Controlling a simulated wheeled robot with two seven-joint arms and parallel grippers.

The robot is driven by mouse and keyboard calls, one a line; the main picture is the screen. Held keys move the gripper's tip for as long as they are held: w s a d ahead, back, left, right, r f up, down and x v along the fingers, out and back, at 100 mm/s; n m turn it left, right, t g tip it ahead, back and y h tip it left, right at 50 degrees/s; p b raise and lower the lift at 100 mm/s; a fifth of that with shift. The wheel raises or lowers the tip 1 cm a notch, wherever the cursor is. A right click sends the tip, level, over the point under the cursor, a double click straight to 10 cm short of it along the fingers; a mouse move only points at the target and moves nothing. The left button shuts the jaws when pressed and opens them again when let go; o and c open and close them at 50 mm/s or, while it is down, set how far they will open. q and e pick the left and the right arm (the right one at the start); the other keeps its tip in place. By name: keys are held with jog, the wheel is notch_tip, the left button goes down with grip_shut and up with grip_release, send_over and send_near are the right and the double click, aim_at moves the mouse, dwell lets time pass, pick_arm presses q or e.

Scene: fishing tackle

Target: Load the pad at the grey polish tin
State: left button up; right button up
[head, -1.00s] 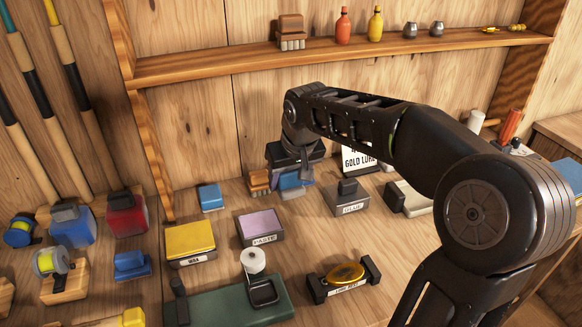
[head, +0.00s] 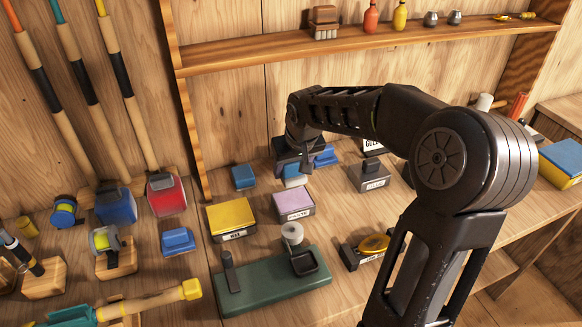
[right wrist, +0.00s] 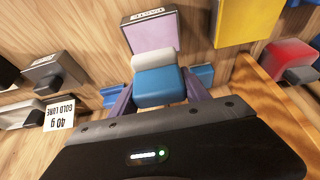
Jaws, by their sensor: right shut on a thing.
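My right gripper (head: 293,168) is shut on a blue pad with a whitish face (head: 295,180). The same pad (right wrist: 160,86) sits between the two fingers in the right wrist view. It is held just behind the purple tin (head: 293,202), whose label reads PASTE; that tin (right wrist: 150,32) also shows beyond the pad in the wrist view. The grey tin (head: 370,177) with a dark raised block on top stands to the right of the gripper, apart from the pad. It also shows at the left in the wrist view (right wrist: 55,70). My left gripper is not in view.
A yellow tin (head: 232,217) stands left of the purple one. A green base (head: 240,290) with a white roll lies in front. Blue blocks (head: 243,177) (head: 326,155) lie on either side of the gripper. A sign (right wrist: 60,113) stands near the grey tin. Reels (head: 116,207) crowd the left.

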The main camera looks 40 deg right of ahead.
aim_at(289, 193)
jog(key=shift+f+b, duration=2.05)
jog(key=shift+f, duration=0.95)
jog(key=shift+f+b, duration=0.55)
jog(key=shift+f, duration=0.05)
dwell(0.4)
jog(key=shift+r, duration=0.15)
jog(key=shift+r+p, duration=2.4)
jog(key=shift+r, duration=1.1)
jog(key=shift+f, duration=0.1)
